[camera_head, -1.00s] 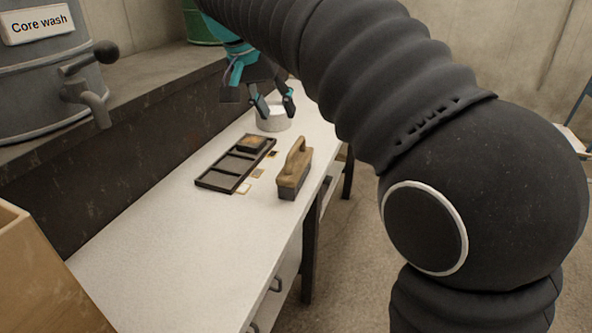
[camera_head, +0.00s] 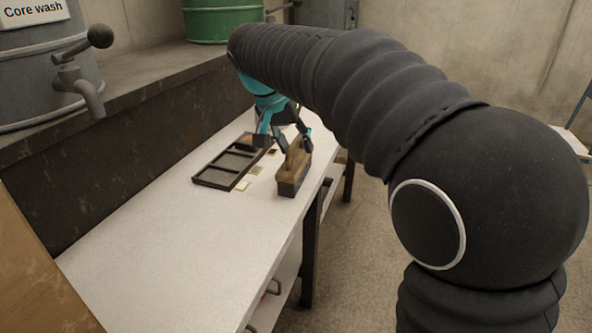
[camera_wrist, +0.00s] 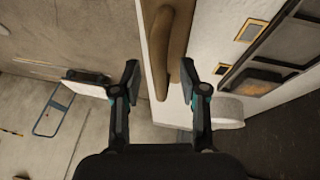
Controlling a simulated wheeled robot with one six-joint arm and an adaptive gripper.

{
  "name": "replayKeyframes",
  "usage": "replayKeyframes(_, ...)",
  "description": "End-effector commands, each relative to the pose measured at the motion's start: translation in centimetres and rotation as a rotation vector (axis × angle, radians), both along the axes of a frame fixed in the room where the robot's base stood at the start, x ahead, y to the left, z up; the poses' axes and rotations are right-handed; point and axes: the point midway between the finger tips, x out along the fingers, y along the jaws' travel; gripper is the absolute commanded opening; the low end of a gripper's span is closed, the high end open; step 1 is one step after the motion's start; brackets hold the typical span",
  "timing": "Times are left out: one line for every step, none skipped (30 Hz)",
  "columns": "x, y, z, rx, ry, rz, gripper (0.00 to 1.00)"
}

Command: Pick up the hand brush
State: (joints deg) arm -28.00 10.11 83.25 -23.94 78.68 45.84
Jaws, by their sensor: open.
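The hand brush (camera_head: 292,176) stands on the white table, with a wooden top and handle and a dark lower part. In the wrist view the brush handle (camera_wrist: 165,50) runs up from between the fingertips. My gripper (camera_head: 292,146) is open, with its fingers at the far end of the brush and just above it. In the wrist view the gripper (camera_wrist: 161,75) has one finger on each side of the near end of the handle. I cannot tell whether a finger touches it. Part of the brush is hidden behind the fingers in the head view.
A dark compartment tray (camera_head: 217,177) lies left of the brush, with several small square pieces (camera_head: 243,185) between them. The white table (camera_head: 170,245) is clear in front. A grey drum with a tap (camera_head: 88,95) stands on the ledge at left, and a green drum (camera_head: 212,22) behind.

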Motion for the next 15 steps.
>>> replayKeyframes(0.10,-0.14,-0.45,-0.001,0.001,-0.001,0.43)
replayKeyframes(0.14,-0.17,-0.53,-0.001,0.001,-0.001,0.43)
replayKeyframes(0.15,-0.18,-0.55,-0.001,0.000,0.000,0.43)
replayKeyframes(0.16,-0.18,-0.54,0.000,0.000,0.000,0.43)
replayKeyframes(0.16,-0.18,-0.51,0.000,0.000,0.000,0.43)
replayKeyframes(0.15,-0.17,-0.49,0.000,0.000,0.000,0.43)
replayKeyframes(0.15,-0.17,-0.49,0.000,0.000,0.000,0.43)
replayKeyframes(0.15,-0.17,-0.49,0.000,0.000,0.000,0.43)
replayKeyframes(0.15,-0.17,-0.48,0.000,0.000,0.000,0.33)
replayKeyframes(0.16,-0.17,-0.48,0.000,0.000,0.000,0.26)
replayKeyframes(0.16,-0.17,-0.47,0.000,0.000,0.000,0.18)
replayKeyframes(0.16,-0.17,-0.47,0.000,0.000,0.000,0.08)
replayKeyframes(0.16,-0.17,-0.47,0.000,0.000,0.000,0.01)
replayKeyframes(0.15,-0.16,-0.46,0.000,0.000,0.000,0.00)
replayKeyframes(0.16,-0.17,-0.47,0.000,0.000,0.000,0.00)
